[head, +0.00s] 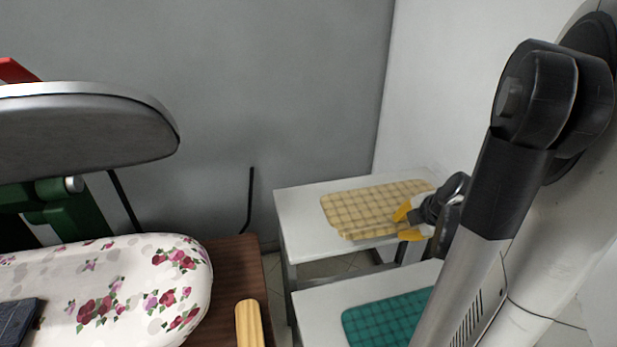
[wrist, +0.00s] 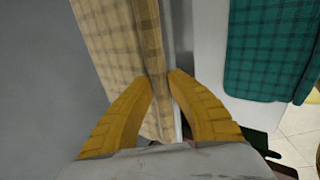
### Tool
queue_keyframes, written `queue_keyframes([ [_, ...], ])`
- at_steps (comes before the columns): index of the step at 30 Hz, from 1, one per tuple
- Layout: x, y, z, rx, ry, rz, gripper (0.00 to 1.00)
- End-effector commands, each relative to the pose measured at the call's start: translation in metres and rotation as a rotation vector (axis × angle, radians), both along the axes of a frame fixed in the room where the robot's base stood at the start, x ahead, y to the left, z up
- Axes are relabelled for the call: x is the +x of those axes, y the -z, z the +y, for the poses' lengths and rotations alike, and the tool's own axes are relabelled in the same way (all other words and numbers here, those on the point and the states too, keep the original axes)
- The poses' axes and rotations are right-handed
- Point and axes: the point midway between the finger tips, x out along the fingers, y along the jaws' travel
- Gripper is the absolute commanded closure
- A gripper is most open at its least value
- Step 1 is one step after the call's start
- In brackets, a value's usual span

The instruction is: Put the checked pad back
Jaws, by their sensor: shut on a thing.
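A cream-yellow checked pad (head: 365,208) is over the far white table (head: 292,207) in the head view. It looks roughly level, and I cannot tell whether it rests fully on the top. My gripper (head: 401,223) is at its near right edge, with one yellow finger above and one below. In the wrist view, my gripper (wrist: 161,82) is shut on the edge of the yellow checked pad (wrist: 112,40). A teal checked pad (head: 385,320) lies on the nearer white table (head: 312,308). It also shows in the wrist view (wrist: 270,50), apart from my fingers.
A floral ironing board (head: 130,275) fills the lower left, with a grey press head (head: 80,130) above it. A brown wooden top (head: 235,270) lies beside it. Grey and white walls close off the back and right of the tables.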

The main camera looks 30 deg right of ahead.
Motion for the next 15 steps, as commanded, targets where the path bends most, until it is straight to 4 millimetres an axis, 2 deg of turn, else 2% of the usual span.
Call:
queue_keyframes([
  [1, 0.012, 0.011, -0.004, -0.001, -0.003, 0.0, 1.0],
  [6, 0.035, 0.024, -0.013, 0.001, -0.001, 0.0, 1.0],
  [11, 0.04, 0.031, -0.015, 0.0, 0.0, 0.0, 1.0],
  [15, 0.04, 0.052, -0.015, 0.0, 0.0, 0.0, 1.0],
])
